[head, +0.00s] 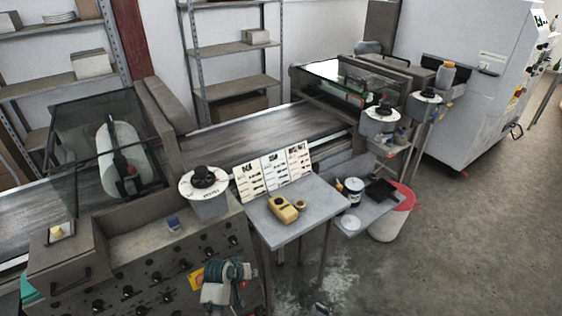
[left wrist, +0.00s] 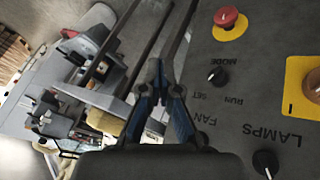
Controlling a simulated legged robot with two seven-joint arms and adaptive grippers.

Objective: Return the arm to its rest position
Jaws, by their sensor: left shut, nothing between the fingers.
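My left gripper (head: 236,270) is in the head view at the bottom, in front of the right end of the grey control panel (head: 152,272). In the left wrist view its blue fingers (left wrist: 158,82) are shut with nothing between them. The panel's face (left wrist: 236,108) fills the right of that view, with a red button (left wrist: 226,16) on a yellow disc, knobs and a yellow plate. I cannot tell whether the fingers touch the panel. My right gripper is not in view.
A small table (head: 292,232) with a yellow device (head: 283,209) and propped cards stands right of the panel. The conveyor belt (head: 262,143) runs behind. A white bin with a red rim (head: 404,195) stands farther right. Open floor (head: 462,245) lies at right.

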